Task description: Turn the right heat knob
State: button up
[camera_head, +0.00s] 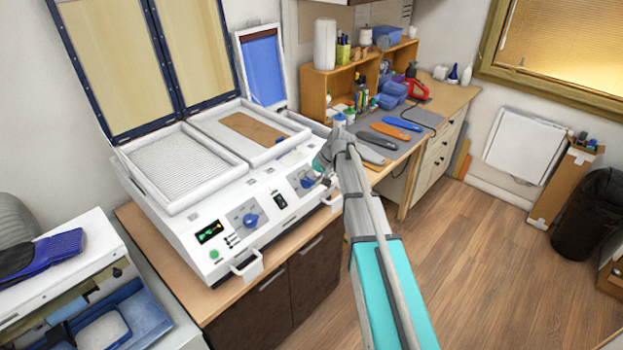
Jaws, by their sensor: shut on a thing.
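The forming machine (170,243) is white, with its lid raised, and stands on a wooden cabinet. The left heat knob (250,220) is blue and sits uncovered on the front panel. The right heat knob (308,182) is blue and partly hidden by my gripper. My gripper (314,174) is at the right end of the front panel, its fingers shut on the right heat knob. My grey and teal arm reaches to it from the lower right and hides part of the machine's right end.
Two white handles (247,265) stick out from the machine's front edge. A workbench (425,120) behind holds several insoles, bottles and a wooden shelf. A black bin (588,212) stands at the right. The wood floor (500,270) between is clear.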

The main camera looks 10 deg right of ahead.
dwell(0.3)
jog(key=o, duration=1.1)
jog(key=shift+o, duration=0.2)
jog(key=s+f+g+h+b, duration=0.1)
jog(key=s+f+b, duration=0.4)
jog(key=s, duration=0.9)
jog(key=s+f+g+h+b, duration=0.1)
jog(key=s+f+h+b, duration=0.3)
jog(key=s, duration=1.1)
notch_tip(320, 180, down, 4)
jog(key=shift+s+r+n+g+h+b, duration=0.15)
jog(key=shift+s+n+g+h+b, duration=0.15)
jog(key=shift+n+g+b, duration=0.15)
